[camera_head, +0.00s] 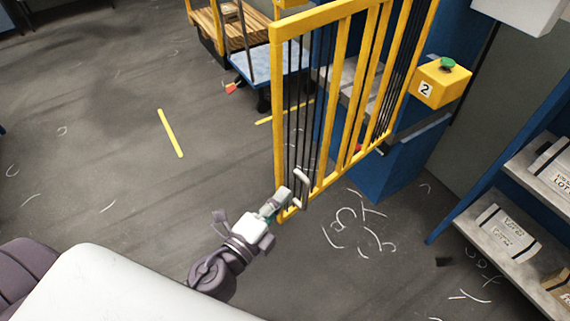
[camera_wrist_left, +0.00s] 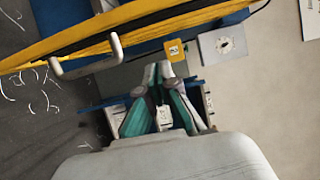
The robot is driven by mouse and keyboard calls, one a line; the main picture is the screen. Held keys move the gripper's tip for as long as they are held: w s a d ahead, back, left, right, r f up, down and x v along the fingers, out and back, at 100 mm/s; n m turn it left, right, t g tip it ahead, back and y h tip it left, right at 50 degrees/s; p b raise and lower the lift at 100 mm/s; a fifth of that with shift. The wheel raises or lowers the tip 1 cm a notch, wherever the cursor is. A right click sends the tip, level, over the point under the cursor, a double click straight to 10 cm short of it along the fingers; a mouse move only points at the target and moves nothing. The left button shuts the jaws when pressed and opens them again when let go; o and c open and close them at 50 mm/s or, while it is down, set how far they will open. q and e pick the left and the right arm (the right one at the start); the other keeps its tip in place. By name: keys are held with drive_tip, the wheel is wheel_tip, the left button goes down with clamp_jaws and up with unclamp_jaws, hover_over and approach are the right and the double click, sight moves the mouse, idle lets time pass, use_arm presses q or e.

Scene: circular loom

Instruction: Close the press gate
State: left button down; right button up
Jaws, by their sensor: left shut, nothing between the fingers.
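The press gate (camera_head: 345,100) is a yellow frame with dark and yellow upright bars. Its free edge stands out at the left, away from the blue press (camera_head: 385,175) behind its right side, so it looks open. A pale U-shaped handle (camera_head: 300,188) sits low near that free edge. It also shows in the left wrist view (camera_wrist_left: 88,62), beside the yellow gate rail (camera_wrist_left: 105,28). My left gripper (camera_head: 282,198) is at the gate's lower left corner, close to the handle. In the left wrist view its fingertips (camera_wrist_left: 157,72) are together and empty, right of the handle. Contact is unclear.
A yellow box with a green button (camera_head: 443,82) is at the right of the gate. Shelves with boxes (camera_head: 507,232) stand at the lower right. A cart with a blue top (camera_head: 268,65) is behind the gate. The floor at left is clear.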

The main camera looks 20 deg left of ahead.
sight(286, 167)
use_arm(q)
drive_tip(key=w+p, duration=0.1)
drive_tip(key=w, duration=0.1)
drive_tip(key=w+a, duration=0.1)
drive_tip(key=w, duration=0.2)
drive_tip(key=w+p, duration=0.1)
drive_tip(key=w, duration=0.2)
drive_tip(key=shift+w+a+p, duration=0.1)
drive_tip(key=shift+a+p, duration=0.2)
drive_tip(key=shift+a, duration=0.05)
use_arm(e)
drive_tip(key=r, duration=0.1)
drive_tip(key=s+r, duration=0.1)
drive_tip(key=d+r, duration=0.1)
drive_tip(key=shift+s+r, duration=0.15)
use_arm(q)
drive_tip(key=shift+w, duration=0.1)
